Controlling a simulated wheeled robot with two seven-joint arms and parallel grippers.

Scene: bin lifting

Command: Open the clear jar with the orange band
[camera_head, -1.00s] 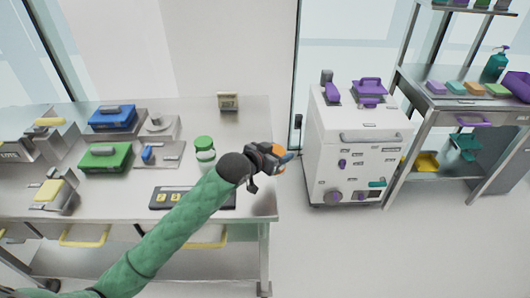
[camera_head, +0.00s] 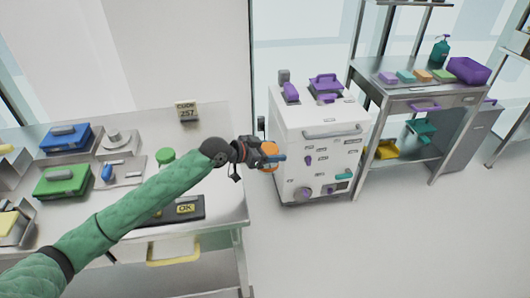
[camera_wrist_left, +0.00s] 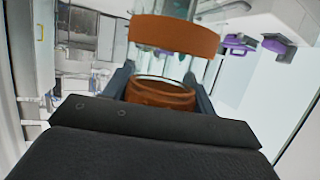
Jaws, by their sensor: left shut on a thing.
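The clear jar with the orange band (camera_wrist_left: 175,36) is between the fingers of my left gripper (camera_head: 270,158). In the left wrist view its clear wall shows around the band, and a darker orange ring (camera_wrist_left: 160,93) sits at its near end, between the fingers. I cannot tell whether this ring is a lid. My left gripper is shut on the jar and holds it in the air beyond the table's right edge. In the head view only a bit of orange shows; the gripper hides most of the jar. My right gripper is not in view.
The metal table (camera_head: 222,178) bears a green-lidded jar (camera_head: 165,156), a blue box (camera_head: 66,138), a green box (camera_head: 62,180), a dark panel (camera_head: 178,210) and a small sign (camera_head: 187,111). A white cabinet (camera_head: 318,155) stands right of the gripper, with a shelf rack (camera_head: 428,98) beyond.

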